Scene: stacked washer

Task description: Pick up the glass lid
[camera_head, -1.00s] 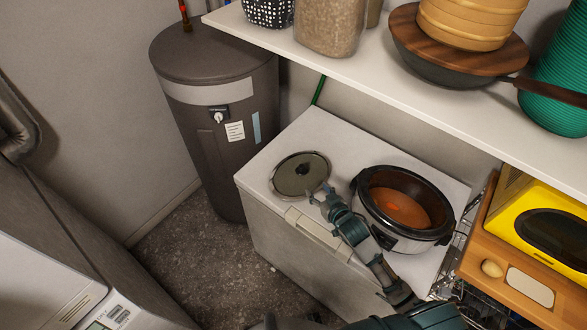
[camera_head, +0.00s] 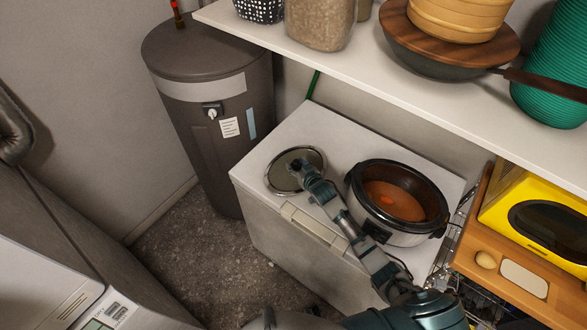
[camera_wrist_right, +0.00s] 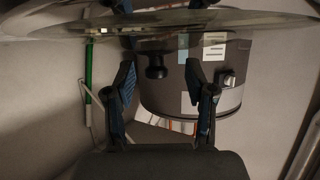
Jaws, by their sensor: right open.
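The glass lid (camera_head: 283,184) is a round disc with a metal rim, lying on the white appliance top left of the cooker. My right gripper (camera_head: 300,168) is over it and hides part of it in the head view. In the right wrist view the lid (camera_wrist_right: 230,22) crosses the top, nearly edge-on, with its dark knob (camera_wrist_right: 155,69) between the spread fingers of my right gripper (camera_wrist_right: 159,76). Gaps show on both sides of the knob. My left gripper is not in view.
A cooker (camera_head: 400,235) with orange-brown contents stands close to my right forearm. A white shelf (camera_head: 400,88) with jars and bowls overhangs behind. A dark grey tank (camera_head: 215,150) stands at left, and a yellow appliance (camera_head: 500,205) at right.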

